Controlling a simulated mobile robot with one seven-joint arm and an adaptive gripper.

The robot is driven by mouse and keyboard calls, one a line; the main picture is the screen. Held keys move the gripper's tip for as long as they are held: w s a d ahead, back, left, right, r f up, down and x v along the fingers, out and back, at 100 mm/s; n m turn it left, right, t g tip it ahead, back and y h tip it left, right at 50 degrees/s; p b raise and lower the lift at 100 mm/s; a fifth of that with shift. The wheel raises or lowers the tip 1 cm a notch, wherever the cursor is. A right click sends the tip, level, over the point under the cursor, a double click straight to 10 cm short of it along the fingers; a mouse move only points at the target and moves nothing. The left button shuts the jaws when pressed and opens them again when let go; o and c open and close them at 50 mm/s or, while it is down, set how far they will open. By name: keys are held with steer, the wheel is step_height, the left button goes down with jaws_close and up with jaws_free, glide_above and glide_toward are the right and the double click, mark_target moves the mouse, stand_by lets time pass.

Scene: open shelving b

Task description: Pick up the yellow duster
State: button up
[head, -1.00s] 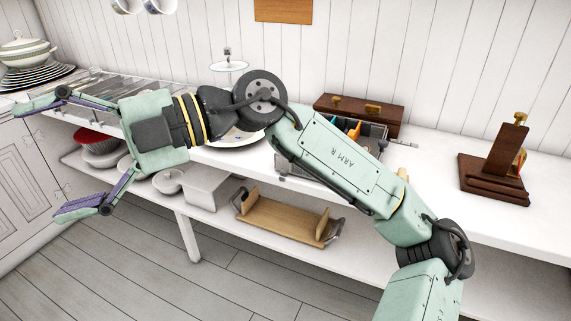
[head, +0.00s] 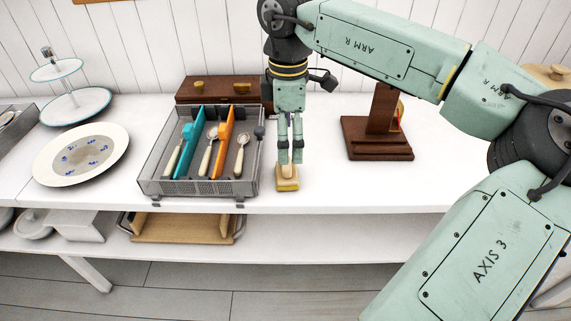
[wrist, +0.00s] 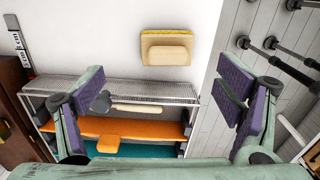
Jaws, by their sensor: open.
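The yellow duster (head: 288,184) is a small block with a pale wooden top and a yellow underside. It lies on the white shelf top, right of the cutlery basket and close to the front edge. In the wrist view the duster (wrist: 167,47) is at the upper middle, beyond the fingertips. My gripper (head: 291,158) points down, and its fingertips appear just above the duster in the head view. In the wrist view my gripper (wrist: 165,95) is wide open, with nothing between the fingers touching them.
A grey mesh basket (head: 153,184) with cutlery and teal and orange dividers stands close left. A dark wooden stand (head: 378,145) is to the right, and a brown box (head: 222,91) is behind. A plate (head: 50,172) lies at left.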

mark_target(287, 169)
steer(key=f, duration=0.3)
steer(key=shift+s, duration=0.2)
steer(key=f, duration=0.1)
steer(key=f+p, duration=0.2)
steer(key=f, duration=0.1)
steer(key=shift+s+a, duration=0.1)
steer(key=shift+s, duration=0.25)
steer(key=shift+f, duration=0.65)
steer(key=shift+c, duration=0.6)
steer(key=c, duration=1.1)
steer(key=shift+c, duration=0.2)
steer(key=shift+r, duration=0.1)
